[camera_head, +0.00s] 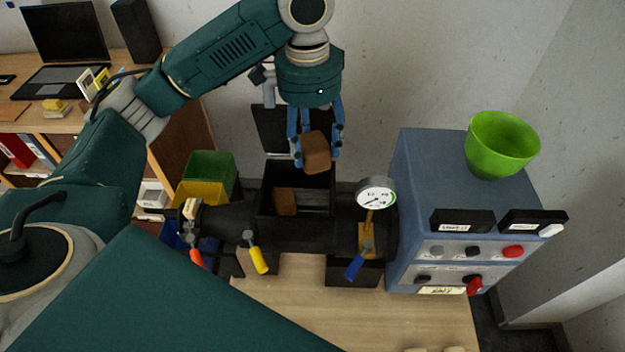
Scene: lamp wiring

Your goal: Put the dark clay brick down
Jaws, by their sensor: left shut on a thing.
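A brown clay brick (316,153) is between the blue fingers of my left gripper (318,146). The gripper points down and is shut on the brick, holding it in the air above the open black box-like chamber (327,203) of a dark machine. A second brown brick (285,201) lies inside the chamber, at its left side. The lower part of the chamber is in shadow. My right gripper is not in view.
A pressure gauge (376,193) stands right of the chamber, with handled valves in front. A blue-grey control cabinet (424,165) carries a green bowl (500,145). Green (209,170) and yellow bins stand left. The wooden tabletop (300,300) in front is partly clear.

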